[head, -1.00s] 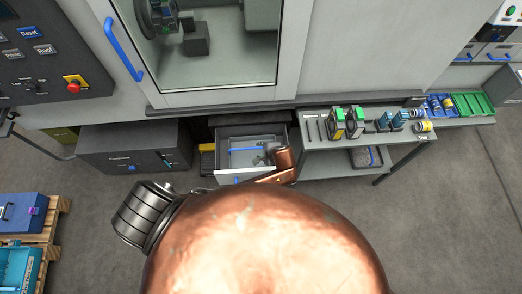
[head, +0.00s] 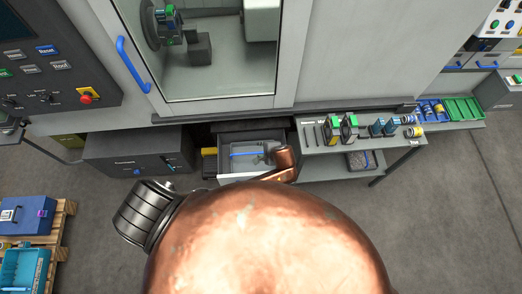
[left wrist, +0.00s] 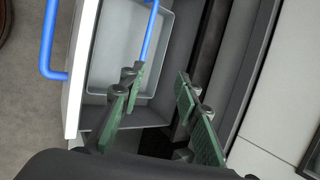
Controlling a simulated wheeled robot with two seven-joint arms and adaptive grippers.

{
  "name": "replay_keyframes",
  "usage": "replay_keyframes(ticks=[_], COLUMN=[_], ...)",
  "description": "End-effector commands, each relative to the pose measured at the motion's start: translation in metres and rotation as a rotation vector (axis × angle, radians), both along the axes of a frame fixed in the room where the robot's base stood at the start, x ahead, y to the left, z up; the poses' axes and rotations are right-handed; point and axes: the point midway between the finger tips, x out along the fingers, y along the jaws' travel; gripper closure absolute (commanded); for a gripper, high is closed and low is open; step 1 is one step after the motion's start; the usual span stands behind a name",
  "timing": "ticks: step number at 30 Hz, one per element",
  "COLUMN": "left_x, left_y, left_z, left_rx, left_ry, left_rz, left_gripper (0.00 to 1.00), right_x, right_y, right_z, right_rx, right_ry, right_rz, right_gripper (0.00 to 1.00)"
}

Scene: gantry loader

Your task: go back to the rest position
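My left gripper (left wrist: 158,88) is open and empty in the left wrist view. Its green-padded fingers stand apart over the open drawer (left wrist: 88,45), with the blue rod (left wrist: 150,30) lying inside beyond them. In the head view my left gripper (head: 268,156) shows small and dark at the drawer's right part, at the end of my copper arm. The drawer (head: 247,175) is pulled out below the machine, and the blue rod (head: 247,154) lies in it. My right gripper is not in view.
A machine door with a blue handle (head: 133,65) stands above. A dark cabinet (head: 135,155) is left of the drawer. A side table (head: 310,149) with several tools is close on the right. A pallet (head: 62,225) with blue boxes lies at far left. Floor at right is clear.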

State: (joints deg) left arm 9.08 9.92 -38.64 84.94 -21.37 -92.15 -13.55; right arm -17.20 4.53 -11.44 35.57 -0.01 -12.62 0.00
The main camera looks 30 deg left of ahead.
Motion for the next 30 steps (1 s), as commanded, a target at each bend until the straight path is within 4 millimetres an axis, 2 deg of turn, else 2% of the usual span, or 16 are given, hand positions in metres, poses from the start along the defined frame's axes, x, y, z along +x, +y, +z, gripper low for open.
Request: replay_keyframes(ticks=[1,3,21,23,25,30], left_x=[0.000,0.000,-0.003,-0.010,-0.027,-0.092], left_y=[0.000,0.000,0.000,0.000,0.000,0.013], left_z=[0.008,0.010,0.008,0.006,0.004,0.014], left_rx=[0.000,0.000,-0.010,-0.039,-0.105,-0.357], left_ry=[0.000,0.000,0.000,0.000,-0.002,-0.040], left_rz=[0.000,0.000,0.006,0.026,0.073,0.294], left_gripper=[0.70,0.70,0.70,0.70,0.70,0.70], right_x=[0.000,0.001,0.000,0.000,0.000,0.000], right_y=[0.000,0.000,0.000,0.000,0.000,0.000], right_z=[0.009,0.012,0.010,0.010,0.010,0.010], right_rx=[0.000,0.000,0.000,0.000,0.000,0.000], right_ry=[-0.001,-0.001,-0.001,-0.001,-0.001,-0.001], right_rz=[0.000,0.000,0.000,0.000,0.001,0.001], right_gripper=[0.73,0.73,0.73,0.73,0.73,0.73])
